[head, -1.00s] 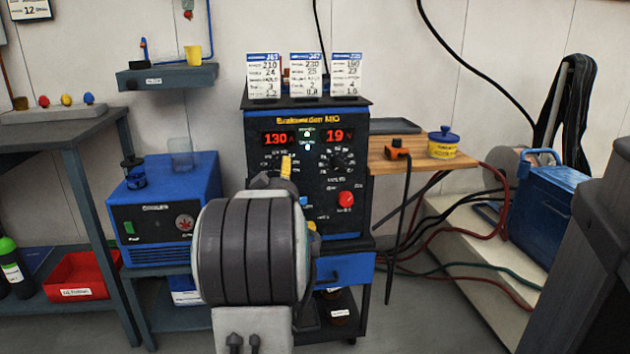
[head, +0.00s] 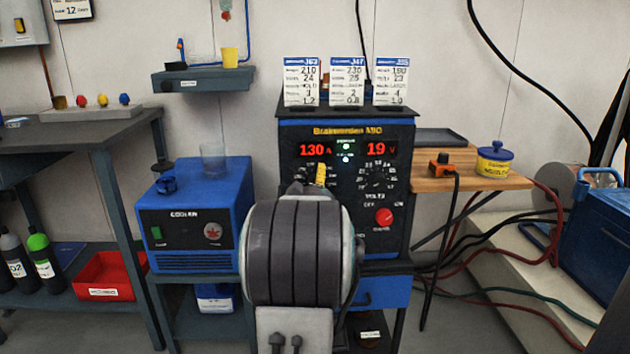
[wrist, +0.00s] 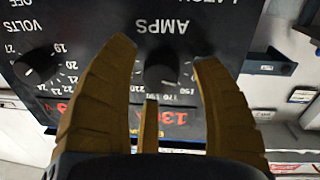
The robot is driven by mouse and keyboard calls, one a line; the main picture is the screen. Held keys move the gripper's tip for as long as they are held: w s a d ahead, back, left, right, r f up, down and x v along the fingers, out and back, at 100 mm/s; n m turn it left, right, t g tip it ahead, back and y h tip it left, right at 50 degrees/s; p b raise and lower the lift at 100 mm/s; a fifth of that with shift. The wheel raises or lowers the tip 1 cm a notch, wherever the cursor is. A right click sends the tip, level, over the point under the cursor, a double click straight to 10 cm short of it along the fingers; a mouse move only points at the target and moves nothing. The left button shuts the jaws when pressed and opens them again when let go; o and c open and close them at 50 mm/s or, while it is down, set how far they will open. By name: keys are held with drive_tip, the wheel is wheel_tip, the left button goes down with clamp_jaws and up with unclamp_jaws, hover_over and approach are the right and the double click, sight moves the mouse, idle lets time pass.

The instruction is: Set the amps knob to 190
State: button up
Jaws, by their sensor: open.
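The welder (head: 345,133) faces me, its red displays reading 130 A (head: 313,149) and 19 V (head: 376,149). The black amps knob (wrist: 161,70) shows upside down in the wrist view, under the AMPS label with dial numbers around it. My gripper (wrist: 166,54) is open, with brown fingers on both sides of the knob and a further brown finger part below it. I cannot tell whether any finger touches it. In the head view my arm hides most of the amps knob; a yellow fingertip (head: 320,175) shows in front of the panel.
The volts knob (head: 376,177) is right of the amps dial, with a red knob (head: 384,216) below it. Three setting cards (head: 347,82) stand on top of the welder. A blue cooler (head: 195,215) stands left; a wooden shelf (head: 505,182) is right.

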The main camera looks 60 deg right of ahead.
drive_tip(key=shift+w+d, duration=0.1)
drive_tip(key=shift+d, duration=0.15)
drive_tip(key=shift+c, duration=0.3)
drive_tip(key=shift+a, duration=0.1)
clamp_jaws()
drive_tip(key=shift+r+m, duration=0.1)
drive_tip(key=shift+m, duration=0.2)
drive_tip(key=shift+w+r+m, duration=0.1)
drive_tip(key=shift+m, duration=3.2)
